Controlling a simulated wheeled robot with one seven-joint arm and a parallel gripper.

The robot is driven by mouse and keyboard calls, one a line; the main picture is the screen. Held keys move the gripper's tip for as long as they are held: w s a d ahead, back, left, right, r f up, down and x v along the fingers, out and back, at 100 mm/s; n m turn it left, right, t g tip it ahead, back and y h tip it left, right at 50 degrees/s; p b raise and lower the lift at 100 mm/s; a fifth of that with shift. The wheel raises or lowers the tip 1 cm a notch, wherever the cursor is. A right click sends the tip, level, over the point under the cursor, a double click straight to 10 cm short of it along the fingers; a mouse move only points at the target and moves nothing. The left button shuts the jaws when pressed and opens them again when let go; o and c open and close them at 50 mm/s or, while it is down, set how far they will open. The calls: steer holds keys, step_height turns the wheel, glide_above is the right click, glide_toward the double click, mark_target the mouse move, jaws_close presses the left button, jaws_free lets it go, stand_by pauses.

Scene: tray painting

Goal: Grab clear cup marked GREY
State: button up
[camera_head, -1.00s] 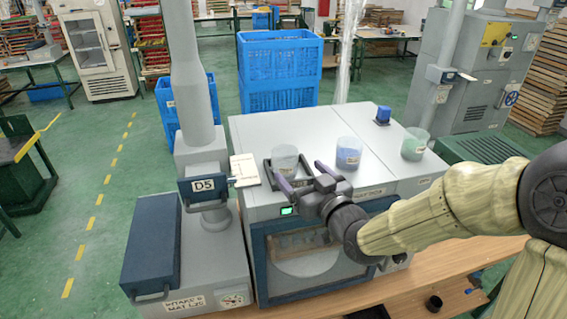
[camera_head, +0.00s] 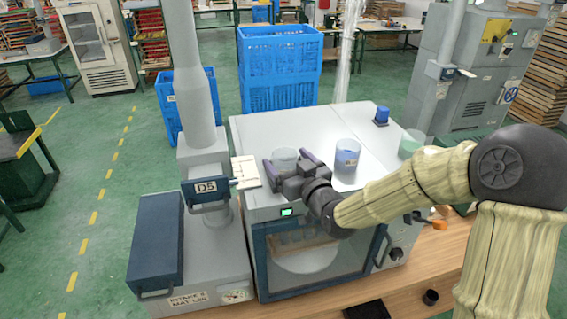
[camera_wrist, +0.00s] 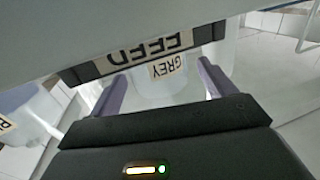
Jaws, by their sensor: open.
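The clear cup marked GREY (camera_head: 285,157) stands on top of the grey machine, with its lower part hidden behind my gripper in the head view. My gripper (camera_head: 289,168) is open, with one finger on each side of the cup. It also shows in the wrist view (camera_wrist: 160,88). I cannot tell whether either finger touches the cup.
A cup with blue contents (camera_head: 347,156) stands right of my gripper, and a green one (camera_head: 411,144) farther right. A dark plate lettered FEED (camera_wrist: 140,55) crosses the wrist view close to the cup. A grey column (camera_head: 193,80) rises at left.

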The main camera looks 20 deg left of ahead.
steer(key=shift+w+a, duration=0.2)
stand_by(0.4)
steer(key=c, duration=1.2)
steer(key=shift+r, duration=0.1)
step_height(320, 180, up, 10)
steer(key=shift+f+b, duration=0.1)
steer(key=shift+b, duration=1.05)
